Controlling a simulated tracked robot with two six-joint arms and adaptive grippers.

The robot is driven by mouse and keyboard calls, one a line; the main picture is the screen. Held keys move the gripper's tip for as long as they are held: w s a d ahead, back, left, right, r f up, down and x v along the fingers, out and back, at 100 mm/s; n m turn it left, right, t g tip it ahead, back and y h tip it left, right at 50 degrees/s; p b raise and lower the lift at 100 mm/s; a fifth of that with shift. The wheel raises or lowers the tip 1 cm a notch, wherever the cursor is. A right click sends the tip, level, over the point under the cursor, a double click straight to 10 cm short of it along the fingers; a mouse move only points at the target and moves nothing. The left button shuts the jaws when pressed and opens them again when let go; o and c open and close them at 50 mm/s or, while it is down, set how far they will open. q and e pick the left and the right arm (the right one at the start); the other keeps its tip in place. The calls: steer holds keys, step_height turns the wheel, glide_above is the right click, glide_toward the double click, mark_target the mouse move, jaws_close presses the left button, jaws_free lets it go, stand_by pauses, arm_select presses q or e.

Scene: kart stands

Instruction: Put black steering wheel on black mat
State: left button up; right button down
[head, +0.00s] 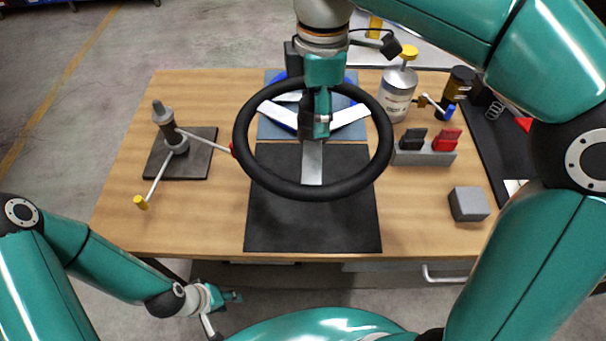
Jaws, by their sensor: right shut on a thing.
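The black steering wheel (312,190) has a black rim and light metal spokes. My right gripper (320,125) is shut on it at the hub and holds it, seemingly raised, over the middle of the table. The black mat (313,230) lies at the table's front middle, partly hidden by the wheel. The wheel overlaps the far part of the mat in the picture. My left gripper (222,303) is low in front of the table, away from wheel and mat; its fingers are too small to judge.
A blue mat (275,128) with a partly hidden item lies behind the black mat. A stand with rods (175,142) is left. A white bottle (398,92), a grey holder with black and red pieces (424,155) and a grey block (468,204) are right.

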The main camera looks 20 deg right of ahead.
steer(key=shift+w+d+b, duration=0.1)
steer(key=shift+b, duration=0.25)
steer(key=shift+w+d+f+b, duration=0.1)
steer(key=shift+d+b, duration=0.15)
steer(key=shift+b, duration=0.95)
steer(key=shift+f, duration=0.2)
steer(key=shift+f+b, duration=1.45)
steer(key=shift+f, duration=8.1)
steer(key=shift+c, duration=2.1)
jaws_free()
steer(key=shift+f, duration=0.1)
